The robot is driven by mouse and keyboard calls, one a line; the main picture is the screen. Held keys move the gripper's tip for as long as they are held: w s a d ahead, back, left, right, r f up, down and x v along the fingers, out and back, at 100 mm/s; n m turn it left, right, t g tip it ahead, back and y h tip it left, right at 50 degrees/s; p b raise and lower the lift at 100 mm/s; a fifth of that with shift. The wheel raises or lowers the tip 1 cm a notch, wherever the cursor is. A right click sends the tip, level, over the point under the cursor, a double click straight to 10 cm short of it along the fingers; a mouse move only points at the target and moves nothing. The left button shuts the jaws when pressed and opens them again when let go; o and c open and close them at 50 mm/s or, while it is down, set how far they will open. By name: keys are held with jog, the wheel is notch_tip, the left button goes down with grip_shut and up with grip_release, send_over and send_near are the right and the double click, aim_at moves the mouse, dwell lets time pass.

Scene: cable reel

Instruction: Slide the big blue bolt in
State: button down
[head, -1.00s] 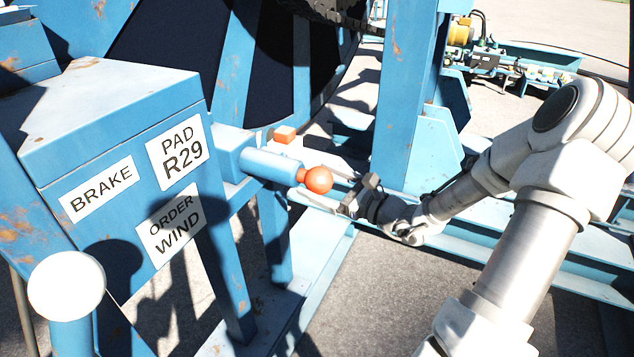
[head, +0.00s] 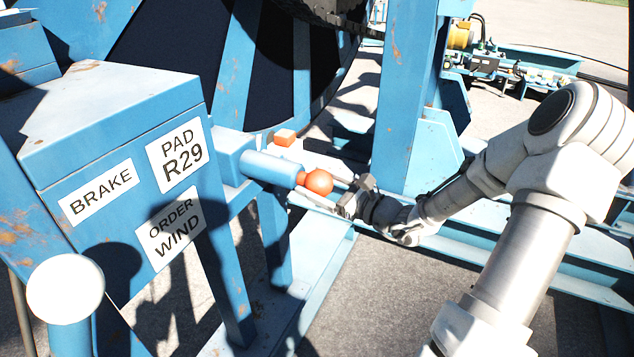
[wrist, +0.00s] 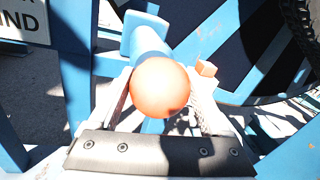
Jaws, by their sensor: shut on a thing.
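The big blue bolt (head: 268,167) is a light blue cylinder with an orange ball knob (head: 319,182) on its near end. Its far end meets a blue block (head: 231,153) beside the brake box; how deep it sits inside is hidden. In the wrist view the knob (wrist: 160,86) fills the middle between the fingers and hides much of the bolt (wrist: 147,40) and the grip contact.
The blue brake box (head: 110,120) with white labels stands left of the bolt. A small orange block (head: 284,137) sits just behind the bolt. A blue post (head: 405,100) rises behind my gripper, and a dark reel (head: 170,60) is behind the box. Blue rails run below.

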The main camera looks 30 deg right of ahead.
aim_at(322, 192)
jog(key=x, duration=0.3)
jog(key=a+x, duration=0.1)
jog(key=x, duration=0.3)
jog(key=s+x, duration=0.1)
jog(key=x, duration=0.2)
jog(key=shift+w+a, duration=0.2)
jog(key=shift+a, duration=0.25)
jog(key=shift+w+a+r, duration=0.1)
jog(key=shift+c, duration=1.1)
grip_release()
jog(key=shift+o, duration=1.1)
jog(key=shift+w+a, duration=0.1)
jog(key=p+v, duration=0.2)
jog(key=v, duration=1.5)
jog(key=shift+s, duration=0.25)
